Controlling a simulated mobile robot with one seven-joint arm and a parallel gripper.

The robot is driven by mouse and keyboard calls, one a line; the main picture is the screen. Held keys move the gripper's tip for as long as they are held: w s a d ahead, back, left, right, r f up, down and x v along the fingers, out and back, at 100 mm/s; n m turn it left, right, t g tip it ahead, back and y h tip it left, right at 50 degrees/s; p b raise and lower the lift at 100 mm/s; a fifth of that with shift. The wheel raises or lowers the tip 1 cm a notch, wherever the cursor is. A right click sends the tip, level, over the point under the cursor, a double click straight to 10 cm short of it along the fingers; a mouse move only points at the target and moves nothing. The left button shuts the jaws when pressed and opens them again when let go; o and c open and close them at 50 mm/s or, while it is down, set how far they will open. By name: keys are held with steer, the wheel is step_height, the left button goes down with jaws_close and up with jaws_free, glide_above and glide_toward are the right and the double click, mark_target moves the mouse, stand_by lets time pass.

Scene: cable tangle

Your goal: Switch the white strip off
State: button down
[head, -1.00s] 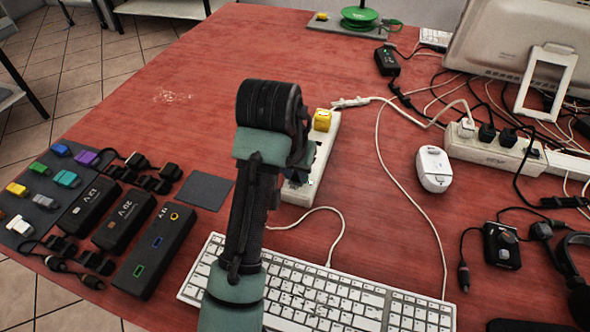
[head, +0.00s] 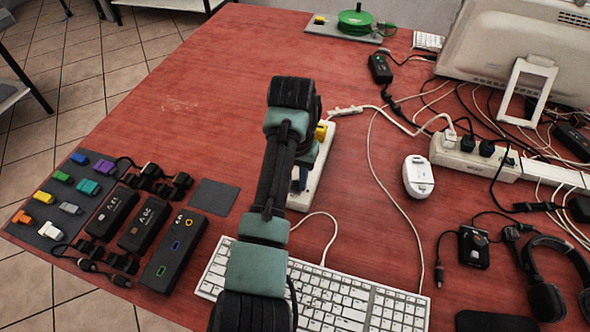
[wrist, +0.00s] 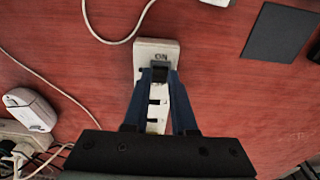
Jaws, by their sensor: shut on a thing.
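The white strip (head: 317,168) lies on the red table, partly hidden by my arm in the head view. In the wrist view its switch end (wrist: 145,50) shows a small printed mark and a black rocker switch (wrist: 160,73). My gripper (wrist: 160,78) points down over this end. Its blue fingertips sit close on both sides of the switch and appear shut on it. Dark socket slots show between the fingers. In the head view the fingertips (head: 298,183) are mostly behind my arm. A yellow plug (head: 321,131) sits at the strip's far end. The switch position is unclear.
A white keyboard (head: 325,290) lies in front of the strip. A white mouse-like device (head: 418,176) and a second, cream strip (head: 475,160) with several plugs are to the right, among loose cables. Black power packs (head: 173,250) and a dark square pad (head: 213,196) are left.

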stand_by(0.4)
steer(key=c, duration=0.7)
jaws_free()
steer(key=shift+r, duration=0.1)
steer(key=shift+s+a+r+p, duration=0.15)
steer(key=shift+r+p, duration=1.2)
steer(key=shift+r, duration=1.85)
steer(key=shift+s+r+p, duration=0.2)
steer(key=shift+r+p, duration=1.15)
steer(key=shift+r, duration=1.85)
